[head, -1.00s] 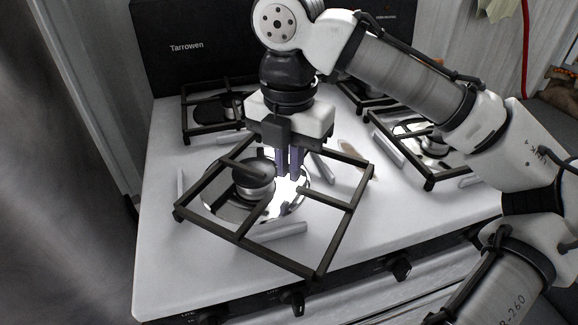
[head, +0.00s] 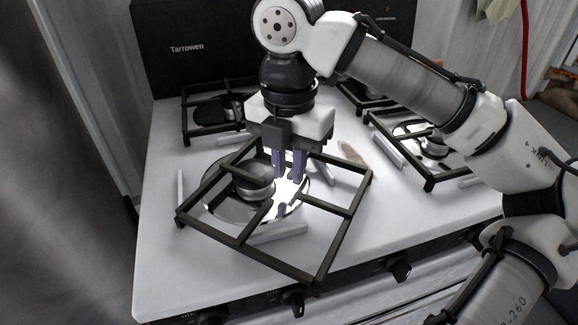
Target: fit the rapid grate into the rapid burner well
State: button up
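The rapid grate (head: 344,230), a dark square frame with inner bars, lies over the front-left burner. It is turned askew to the pale guide strips (head: 277,233) around the well, and its near corner reaches toward the stove's front edge. The rapid burner well (head: 215,205) is a shiny round bowl with a burner cap, seen through the grate's left half. Whether the fingertips touch a bar is hard to tell, as is whether the grate rests flat or on a strip.
Other grates sit on the back-left burner (head: 187,118) and the right burner (head: 402,153). A small brownish spoon-like item (head: 352,154) lies right of the well. Knobs (head: 400,268) line the front. A black backsplash (head: 195,70) stands behind. White top is free at front left.

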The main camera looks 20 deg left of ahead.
aim_at(289, 176)
notch_tip(289, 176, up, 12)
jog(key=p, duration=0.2)
jog(key=shift+f, duration=0.25)
